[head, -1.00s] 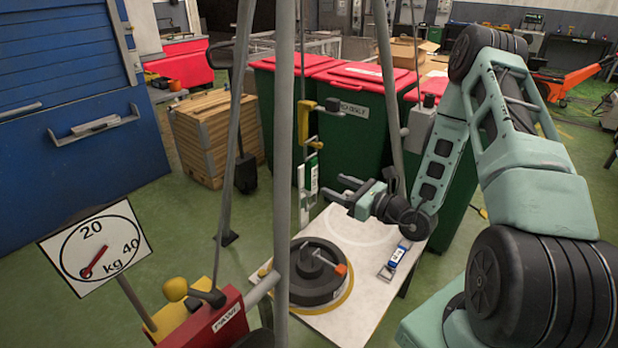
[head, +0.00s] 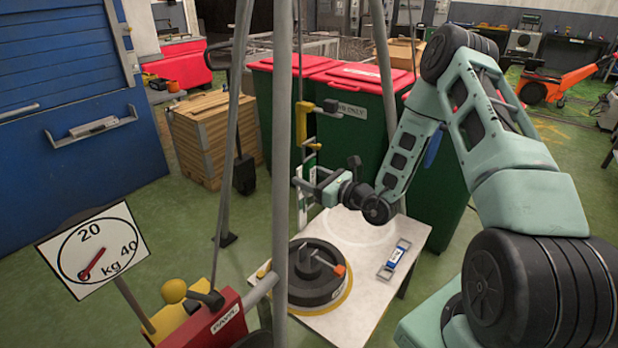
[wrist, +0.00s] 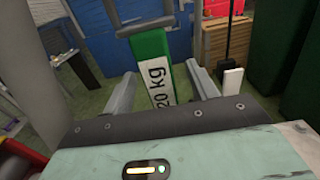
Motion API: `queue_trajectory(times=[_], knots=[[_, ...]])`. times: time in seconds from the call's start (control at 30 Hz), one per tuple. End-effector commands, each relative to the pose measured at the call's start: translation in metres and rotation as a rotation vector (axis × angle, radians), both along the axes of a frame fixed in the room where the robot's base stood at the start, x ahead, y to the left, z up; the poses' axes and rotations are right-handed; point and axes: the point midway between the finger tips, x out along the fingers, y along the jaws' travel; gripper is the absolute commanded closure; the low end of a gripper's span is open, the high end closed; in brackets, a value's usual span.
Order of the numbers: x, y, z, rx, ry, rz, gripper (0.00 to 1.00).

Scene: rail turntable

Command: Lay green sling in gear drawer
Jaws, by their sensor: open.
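My gripper (head: 304,178) is at the sling's lower part. The wrist view shows my gripper (wrist: 160,78) open, one finger on each side of the sling with gaps between; neither finger is clearly touching it. A blue cabinet (head: 60,190) with a grey handle (head: 92,127) stands at the left; I cannot tell whether this is the gear drawer. No open drawer is visible.
Grey frame posts (head: 282,150) and a kg dial (head: 92,252) stand in front. Green bins (head: 355,150) and wooden crates (head: 215,135) stand behind. Green floor lies before the cabinet.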

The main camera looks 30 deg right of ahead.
Motion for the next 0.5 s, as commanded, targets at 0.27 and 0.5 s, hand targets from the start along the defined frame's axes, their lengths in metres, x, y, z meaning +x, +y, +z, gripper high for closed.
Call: queue_trajectory(times=[0.27, 0.5], knots=[[-0.0002, -0.0002, 0.0, 0.0, 0.0, 0.0, 0.94], [-0.0001, -0.0003, 0.0026, 0.0, -0.002, 0.0, 0.94]])
